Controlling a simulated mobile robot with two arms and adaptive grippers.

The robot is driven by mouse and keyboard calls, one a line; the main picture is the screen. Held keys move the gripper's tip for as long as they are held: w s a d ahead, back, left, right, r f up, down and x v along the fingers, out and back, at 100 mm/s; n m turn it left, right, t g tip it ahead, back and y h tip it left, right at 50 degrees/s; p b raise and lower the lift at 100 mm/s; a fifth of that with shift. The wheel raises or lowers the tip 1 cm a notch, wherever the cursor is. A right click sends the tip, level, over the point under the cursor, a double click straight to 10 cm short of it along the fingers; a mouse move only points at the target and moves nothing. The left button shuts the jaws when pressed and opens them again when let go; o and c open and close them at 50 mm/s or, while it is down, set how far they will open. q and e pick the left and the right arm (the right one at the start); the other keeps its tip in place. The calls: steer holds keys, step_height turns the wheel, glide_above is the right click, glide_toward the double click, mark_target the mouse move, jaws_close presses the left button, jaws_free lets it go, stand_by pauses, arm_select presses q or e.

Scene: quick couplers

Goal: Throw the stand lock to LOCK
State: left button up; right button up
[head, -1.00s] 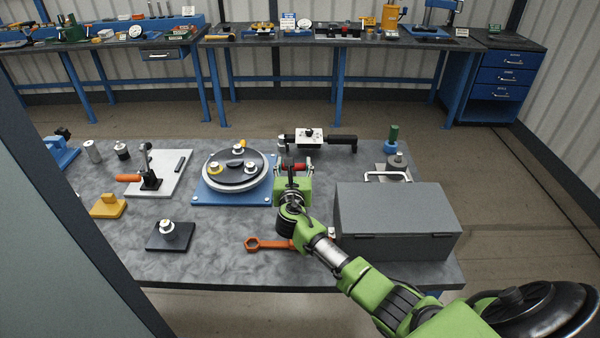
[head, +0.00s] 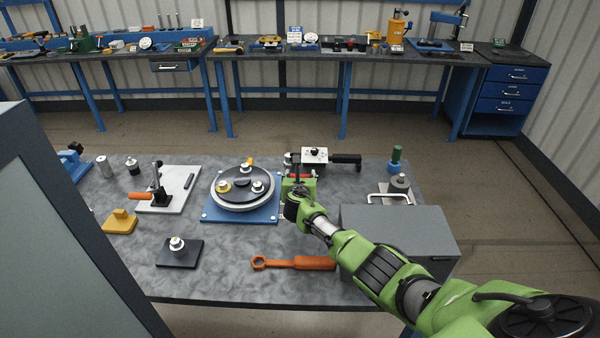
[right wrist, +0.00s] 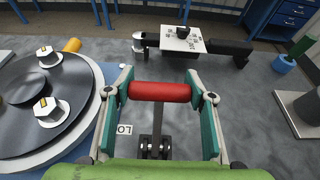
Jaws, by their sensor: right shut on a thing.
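The stand lock's lever has a red handle (right wrist: 160,91) on a dark shaft, seen in the right wrist view. My right gripper (right wrist: 160,95) has its two fingers at the ends of this handle and is shut on it. The lever's exact end position cannot be told. My left gripper is not in view.
A black-handled tool with a white plate (head: 315,155) lies just behind my right gripper. An orange wrench (head: 295,263) lies in front. A toggle clamp on a white plate (head: 178,180) is at left. Bare table lies around the wrench.

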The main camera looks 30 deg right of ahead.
steer(key=shift+w+d+r, duration=0.2)
steer(key=shift+w, duration=0.1)
steer(key=shift+f, duration=0.1)
steer(key=o, duration=1.6)
steer(key=shift+f+g, duration=0.25)
steer(key=shift+g, duration=0.05)
steer(key=shift+s, duration=0.15)
